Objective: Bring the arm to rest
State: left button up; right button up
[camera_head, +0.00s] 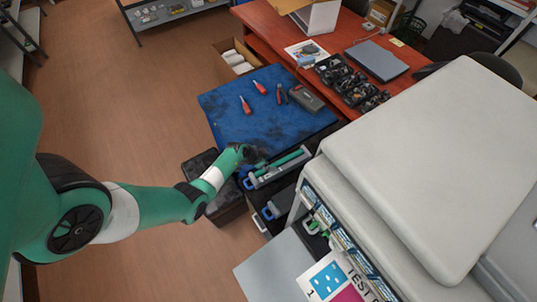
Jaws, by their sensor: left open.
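My left arm, green with white and black bands, comes in from the left and reaches to the middle of the view. Its gripper (256,157) is small and dark at the near edge of the blue mat, beside a toner cartridge (278,168) with a green strip and a blue end. It is open; I cannot tell whether it touches the cartridge. Another grey cartridge with a blue end (277,206) lies just below. My right gripper is not in view.
A large grey printer (420,150) fills the right, its front open. A printed test sheet (335,283) lies at its base. The blue mat (225,110) holds red-handled tools and a grey box (306,98). A red desk (262,25) stands behind. Wooden floor on the left is clear.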

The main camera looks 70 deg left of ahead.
pick_arm(q)
jog(key=shift+v, duration=0.85)
jog(key=shift+f, duration=0.1)
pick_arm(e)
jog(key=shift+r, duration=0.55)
